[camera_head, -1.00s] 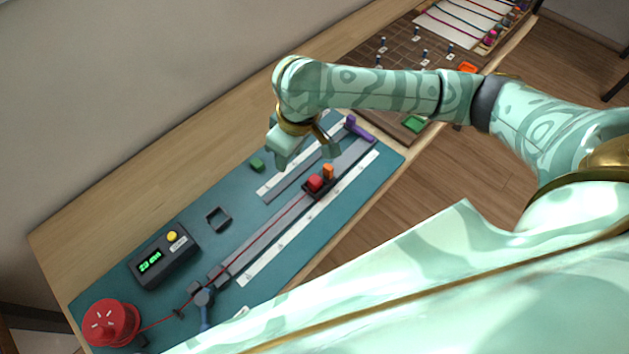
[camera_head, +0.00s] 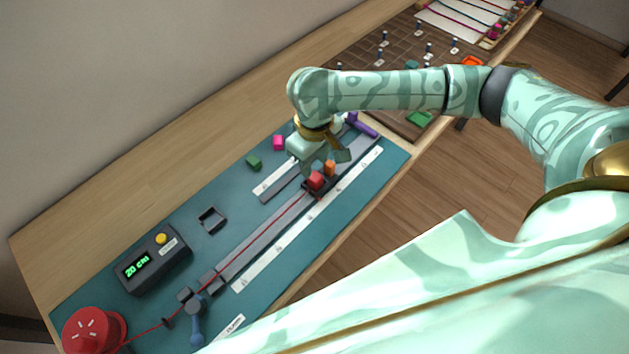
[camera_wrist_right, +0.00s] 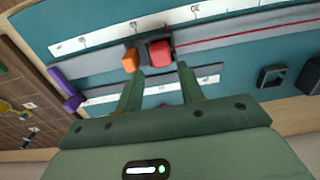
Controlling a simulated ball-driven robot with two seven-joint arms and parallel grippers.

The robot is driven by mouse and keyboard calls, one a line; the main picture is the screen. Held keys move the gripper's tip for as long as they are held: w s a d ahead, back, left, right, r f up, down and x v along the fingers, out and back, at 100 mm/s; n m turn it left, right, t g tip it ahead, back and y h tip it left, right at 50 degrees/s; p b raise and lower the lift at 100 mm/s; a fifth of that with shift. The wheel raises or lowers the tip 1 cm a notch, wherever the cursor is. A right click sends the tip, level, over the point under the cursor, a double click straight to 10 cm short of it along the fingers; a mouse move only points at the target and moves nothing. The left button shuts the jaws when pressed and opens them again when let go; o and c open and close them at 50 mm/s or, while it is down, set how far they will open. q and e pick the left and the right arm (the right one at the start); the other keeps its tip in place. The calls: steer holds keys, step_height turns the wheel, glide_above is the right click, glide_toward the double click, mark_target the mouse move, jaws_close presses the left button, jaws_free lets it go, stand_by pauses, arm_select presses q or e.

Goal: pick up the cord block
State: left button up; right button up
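The red cord block (camera_head: 316,181) sits on the dark carriage on the grey rail, with the red cord (camera_head: 265,229) running from it down the rail. An orange piece (camera_head: 330,168) stands next to it. In the right wrist view the red block (camera_wrist_right: 160,52) lies just beyond the fingertips, with the orange piece (camera_wrist_right: 131,60) at its left. My right gripper (camera_head: 330,161) is open and empty above the rail, close to the block. In its wrist view the fingers (camera_wrist_right: 161,72) are spread apart with a gap between them. My left gripper is not in view.
A purple piece (camera_head: 362,125) stands at the rail's far end. An open dark holder (camera_head: 212,220), a display box (camera_head: 154,260) and a red spool (camera_head: 94,331) stand nearer left.

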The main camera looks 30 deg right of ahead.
mark_target(315, 176)
step_height(315, 176, down, 5)
steer(key=b, duration=0.2)
steer(key=shift+s+b, duration=0.15)
steer(key=shift+b, duration=0.15)
steer(key=shift+r, duration=0.15)
steer(key=c, duration=0.7)
